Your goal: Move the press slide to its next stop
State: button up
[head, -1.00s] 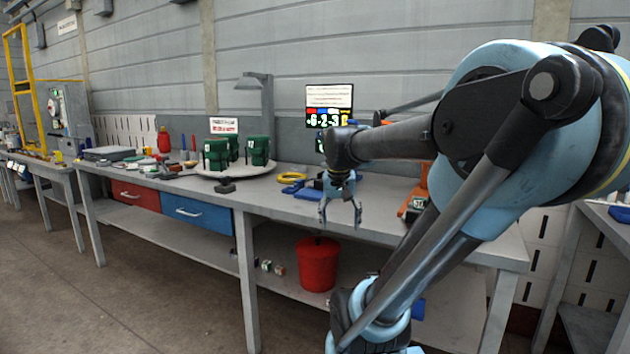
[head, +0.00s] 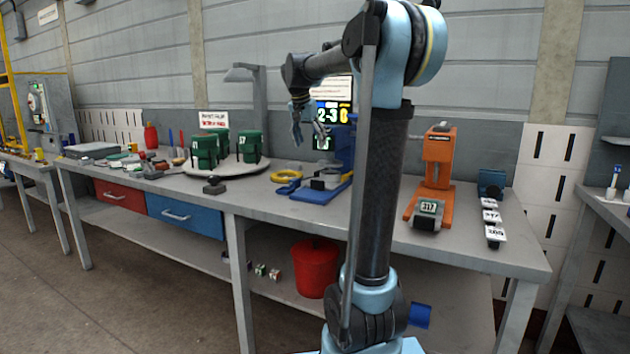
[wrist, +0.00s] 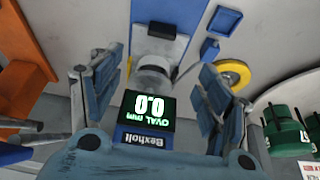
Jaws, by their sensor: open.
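An orange press (head: 438,160) stands on the bench right of my arm, with a grey unit reading 317 (head: 428,212) at its foot. A blue-based device (head: 322,190) stands left of it, partly hidden by my arm. In the wrist view its display (wrist: 148,108) reads "OVAL mm 0.0" above the name Bexholt, and a grey round part (wrist: 152,76) shows beyond it. I cannot tell for sure which part is the press slide. My gripper (head: 310,136) is open and empty, raised above the bench. In the wrist view its fingers (wrist: 157,92) frame the display.
Green containers (head: 204,152) stand on a round white plate (head: 236,170) to the left. A yellow ring (head: 288,176) lies beside the blue base. A row of numbered tags (head: 492,216) lies at the right. A red bucket (head: 315,270) is on the lower shelf.

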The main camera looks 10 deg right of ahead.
aim_at(317, 181)
jog(key=x, duration=1.7)
jog(key=shift+a+f, duration=0.1)
jog(key=shift+a, duration=0.1)
